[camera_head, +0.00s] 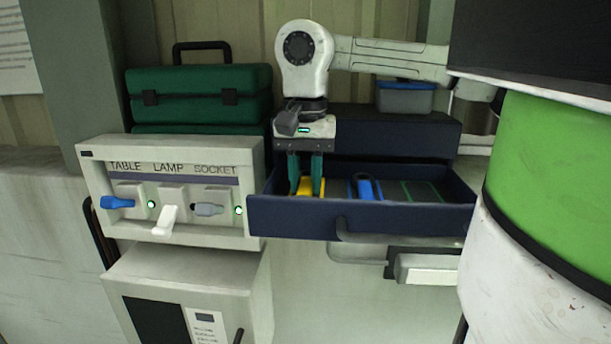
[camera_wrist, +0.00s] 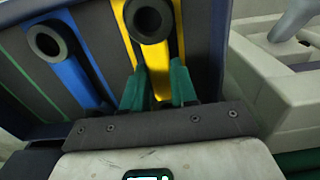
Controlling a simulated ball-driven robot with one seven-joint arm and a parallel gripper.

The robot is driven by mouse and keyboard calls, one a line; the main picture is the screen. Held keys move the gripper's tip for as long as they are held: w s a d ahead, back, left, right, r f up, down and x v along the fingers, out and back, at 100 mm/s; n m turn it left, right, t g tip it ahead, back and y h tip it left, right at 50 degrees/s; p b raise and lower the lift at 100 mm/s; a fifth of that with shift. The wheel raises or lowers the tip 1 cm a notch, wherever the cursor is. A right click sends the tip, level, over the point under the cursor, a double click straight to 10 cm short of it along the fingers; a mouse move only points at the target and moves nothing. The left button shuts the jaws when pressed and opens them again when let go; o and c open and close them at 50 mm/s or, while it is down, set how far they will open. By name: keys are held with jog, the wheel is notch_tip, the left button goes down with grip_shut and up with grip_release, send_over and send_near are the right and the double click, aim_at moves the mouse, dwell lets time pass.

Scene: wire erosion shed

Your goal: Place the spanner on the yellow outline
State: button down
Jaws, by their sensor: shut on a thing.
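The spanner (camera_wrist: 160,60) has a dark ring head and a yellow part below it, and points away from my gripper in the wrist view. Its yellow also shows in the head view (camera_head: 313,185), inside the left end of the open navy drawer (camera_head: 300,218). My gripper (camera_wrist: 158,88) points down into the drawer, its teal fingers shut on the spanner. The spanner is over the yellow outline (camera_wrist: 122,22), whose lines show beside it. I cannot tell whether it touches the drawer floor. The fingers and drawer front hide part of it.
Beside it is a blue place with a ring-headed tool (camera_head: 366,187); a green outline (camera_head: 425,191) at right looks empty. A socket panel (camera_head: 165,235) with switches stands close left of the drawer. A green toolbox (camera_head: 200,92) and a grey, blue-lidded box (camera_head: 405,99) are behind.

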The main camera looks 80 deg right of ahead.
aim_at(306, 185)
jog(key=shift+f, duration=0.2)
jog(key=c, duration=0.9)
grip_release()
jog(key=shift+r, duration=0.15)
notch_tip(306, 185, up, 12)
jog(key=shift+r+b, duration=0.1)
jog(key=shift+b, duration=0.6)
